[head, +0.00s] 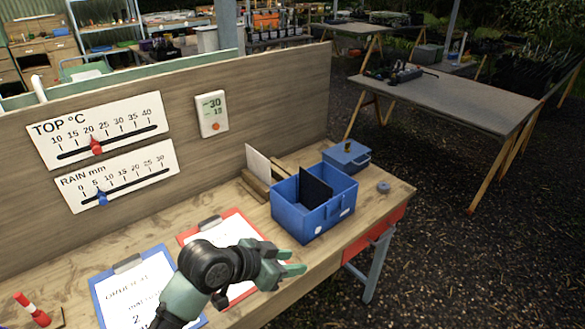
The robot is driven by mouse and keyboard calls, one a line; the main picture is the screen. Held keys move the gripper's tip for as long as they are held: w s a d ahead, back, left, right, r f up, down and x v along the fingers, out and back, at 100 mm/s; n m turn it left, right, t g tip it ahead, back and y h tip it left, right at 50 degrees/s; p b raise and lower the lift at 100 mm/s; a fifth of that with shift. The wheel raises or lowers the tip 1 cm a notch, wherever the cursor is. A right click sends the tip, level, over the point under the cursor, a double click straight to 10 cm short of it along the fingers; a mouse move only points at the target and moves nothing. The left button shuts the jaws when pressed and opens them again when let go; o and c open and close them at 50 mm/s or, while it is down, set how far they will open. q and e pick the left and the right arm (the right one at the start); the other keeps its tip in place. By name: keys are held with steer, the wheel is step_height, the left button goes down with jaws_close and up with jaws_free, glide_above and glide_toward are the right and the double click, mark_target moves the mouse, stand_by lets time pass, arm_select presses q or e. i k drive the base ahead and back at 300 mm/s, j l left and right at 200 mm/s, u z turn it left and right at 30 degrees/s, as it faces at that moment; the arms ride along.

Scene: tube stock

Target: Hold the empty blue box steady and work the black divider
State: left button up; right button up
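The blue box (310,219) stands open on the right part of the wooden bench. The black divider (315,186) stands upright inside it, rising a little above the rim; its lower edge is hidden by the box's front wall. My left gripper (297,264) is in front of the box, over the bench's front edge, apart from both box and divider. Its two green fingers are spread with nothing visible between them. My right gripper does not show.
A lidded blue case (346,160) stands behind the box, and a small grey ring (383,187) lies to its right. Wooden blocks (252,187) and a white card (258,163) are at its left. Red (191,235) and blue (105,274) clipboards lie on the bench left of the box.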

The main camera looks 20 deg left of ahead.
mark_target(313, 193)
steer(key=i+j, duration=0.15)
steer(key=i, duration=0.25)
steer(key=i+j, duration=0.2)
steer(key=i, duration=0.25)
